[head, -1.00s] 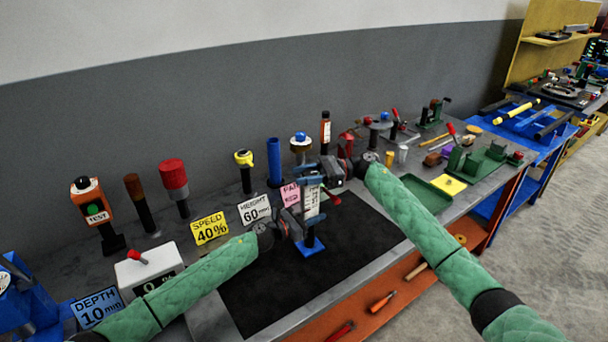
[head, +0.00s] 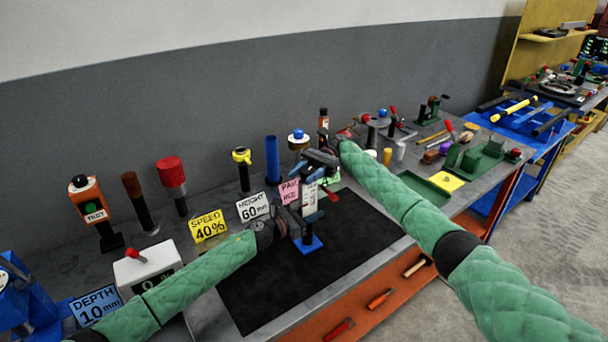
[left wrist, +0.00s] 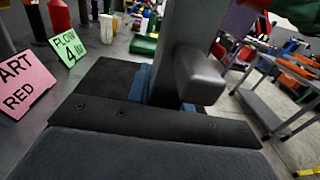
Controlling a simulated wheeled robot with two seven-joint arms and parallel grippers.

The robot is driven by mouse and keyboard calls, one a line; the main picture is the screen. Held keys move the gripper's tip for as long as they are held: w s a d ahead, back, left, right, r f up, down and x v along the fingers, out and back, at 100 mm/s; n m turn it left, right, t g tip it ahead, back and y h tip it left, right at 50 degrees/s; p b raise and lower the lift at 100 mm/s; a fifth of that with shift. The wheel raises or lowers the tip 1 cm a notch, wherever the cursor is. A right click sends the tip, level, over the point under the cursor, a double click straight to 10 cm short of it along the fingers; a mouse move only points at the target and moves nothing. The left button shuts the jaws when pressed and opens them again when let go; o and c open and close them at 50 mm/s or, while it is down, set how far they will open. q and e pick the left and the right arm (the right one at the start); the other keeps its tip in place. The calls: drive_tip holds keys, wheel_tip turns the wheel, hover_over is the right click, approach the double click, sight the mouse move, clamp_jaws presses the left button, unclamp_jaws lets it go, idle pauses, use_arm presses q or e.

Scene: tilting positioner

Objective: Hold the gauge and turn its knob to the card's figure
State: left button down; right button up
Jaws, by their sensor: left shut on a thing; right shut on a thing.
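The gauge stands upright on the black mat, with a blue base (head: 309,244) and a pale upright scale (head: 310,197) whose reading is too small to make out. My left gripper (head: 304,224) is shut on the gauge's lower post, just above the base. In the left wrist view the grey post (left wrist: 176,45) rises just beyond the dark gripper body. My right gripper (head: 316,162) is shut at the top of the gauge; the knob is hidden there. A white card (head: 254,208) behind the gauge reads HEIGHT 60 mm.
Other cards stand nearby: yellow SPEED 40% (head: 208,227), blue-white DEPTH 10 mm (head: 95,306) and pink PART RED (left wrist: 22,82). Several upright tools line the back, including a blue cylinder (head: 272,160). The black mat (head: 265,290) is clear in front of the gauge.

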sight(305, 173)
idle(0.5)
drive_tip(key=o, duration=1)
drive_tip(key=shift+r, duration=0.1)
wheel_tip(305, 173, up, 10)
drive_tip(key=shift+f, duration=0.15)
